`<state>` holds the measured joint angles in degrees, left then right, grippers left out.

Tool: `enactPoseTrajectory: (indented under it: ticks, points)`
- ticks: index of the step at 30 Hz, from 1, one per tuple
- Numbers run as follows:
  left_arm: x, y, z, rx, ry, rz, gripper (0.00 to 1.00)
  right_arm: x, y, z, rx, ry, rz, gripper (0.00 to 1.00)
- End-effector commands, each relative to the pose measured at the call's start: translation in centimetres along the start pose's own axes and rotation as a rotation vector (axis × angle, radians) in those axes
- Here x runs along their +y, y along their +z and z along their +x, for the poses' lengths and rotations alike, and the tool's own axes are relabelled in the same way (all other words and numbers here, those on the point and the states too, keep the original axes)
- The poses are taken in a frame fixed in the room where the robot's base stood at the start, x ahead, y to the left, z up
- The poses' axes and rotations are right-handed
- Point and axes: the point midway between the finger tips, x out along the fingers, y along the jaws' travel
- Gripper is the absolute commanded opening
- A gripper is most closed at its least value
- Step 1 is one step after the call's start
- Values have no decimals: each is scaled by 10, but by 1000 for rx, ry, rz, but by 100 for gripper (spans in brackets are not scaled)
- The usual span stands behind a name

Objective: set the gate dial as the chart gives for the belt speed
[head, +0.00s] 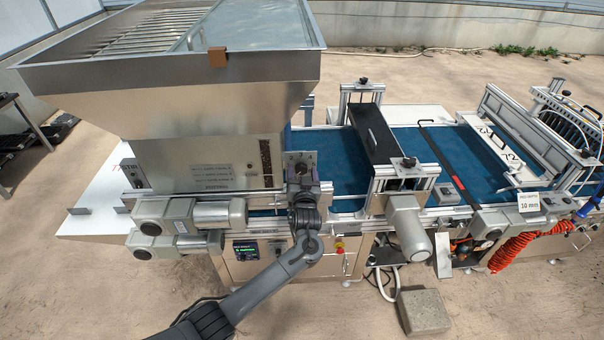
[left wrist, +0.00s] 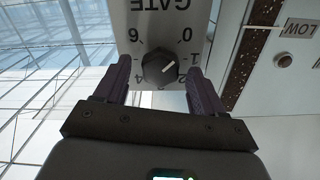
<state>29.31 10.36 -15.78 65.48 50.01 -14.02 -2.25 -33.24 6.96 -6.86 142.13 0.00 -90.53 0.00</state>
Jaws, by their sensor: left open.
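The gate dial (left wrist: 158,68) is a dark round knob on a grey plate (left wrist: 160,20) marked GATE, which appears upside down in the left wrist view. Its white pointer line slants up and right, seemingly between the 0 and the 1; the exact setting is hard to tell. My left gripper (left wrist: 158,72) is open, with one finger on each side of the knob.
The metal hopper (head: 190,105) stands left of the dial, with small unreadable print on its front. Motors (head: 165,218) jut out below it. The blue belt (head: 345,165) runs right.

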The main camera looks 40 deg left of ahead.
Motion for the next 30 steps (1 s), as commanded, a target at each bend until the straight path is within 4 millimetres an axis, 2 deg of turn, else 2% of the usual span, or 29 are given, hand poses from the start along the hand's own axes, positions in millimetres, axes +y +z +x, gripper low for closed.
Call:
enactPoseTrajectory:
  ticks: [2, 12, 23, 30]
  points:
    - [0, 0, 0, 0, 0, 0, 66, 0, 0, 0, 0, -2, 2, 43]
    - [0, 0, 0, 0, 0, 0, 14, -1, 0, 0, 0, -5, 6, 43]
    - [0, -1, 0, 0, 0, 54, 13, 0, -2, -6, 0, -2, 2, 43]
    - [0, -3, 0, -1, -1, 205, 13, 2, -6, -18, -1, 3, -4, 43]
